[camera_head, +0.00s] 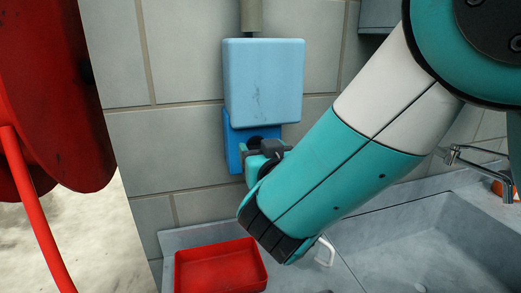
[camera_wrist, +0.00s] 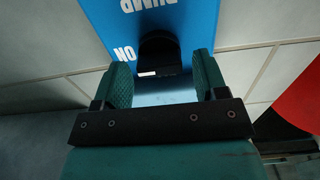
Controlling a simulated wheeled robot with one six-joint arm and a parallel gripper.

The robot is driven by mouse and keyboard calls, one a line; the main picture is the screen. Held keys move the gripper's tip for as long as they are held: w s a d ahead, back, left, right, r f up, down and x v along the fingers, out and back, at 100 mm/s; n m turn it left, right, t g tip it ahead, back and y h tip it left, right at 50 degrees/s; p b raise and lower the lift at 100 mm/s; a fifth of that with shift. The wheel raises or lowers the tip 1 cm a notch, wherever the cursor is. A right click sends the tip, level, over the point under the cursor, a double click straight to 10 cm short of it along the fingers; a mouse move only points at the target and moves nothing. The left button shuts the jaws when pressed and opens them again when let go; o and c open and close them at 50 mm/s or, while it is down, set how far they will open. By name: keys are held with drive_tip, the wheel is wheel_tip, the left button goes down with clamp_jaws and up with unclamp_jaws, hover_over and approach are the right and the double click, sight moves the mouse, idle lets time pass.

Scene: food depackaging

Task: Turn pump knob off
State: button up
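The pump panel is a blue plate (camera_wrist: 100,20) on the wall, with upside-down white lettering reading "PUMP" and "ON" in the wrist view. The black pump knob (camera_wrist: 160,50) sticks out of it. My gripper (camera_wrist: 163,68) has its two teal fingers apart, one on each side of the knob, with a narrow gap visible on both sides. In the head view the darker blue panel (camera_head: 234,150) sits under a light blue box (camera_head: 264,80), and my gripper (camera_head: 264,150) is right in front of it. The knob is mostly hidden there, and its pointing direction is unclear.
A red tray (camera_head: 220,268) lies on the grey counter below the panel. A sink (camera_head: 430,245) with a metal tap (camera_head: 475,160) is at the right. A large red object (camera_head: 50,90) stands at the left. The tiled wall (camera_head: 185,140) is close behind the panel.

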drive_tip(key=c, duration=0.7)
drive_tip(key=shift+c, duration=0.2)
drive_tip(key=shift+n, duration=0.3)
drive_tip(key=n, duration=0.8)
drive_tip(key=n+b, duration=0.1)
drive_tip(key=n, duration=0.8)
drive_tip(key=shift+a+f, duration=0.15)
drive_tip(key=shift+a, duration=0.05)
drive_tip(key=shift+s+n, duration=0.1)
drive_tip(key=shift+n, duration=0.2)
drive_tip(key=o, duration=0.9)
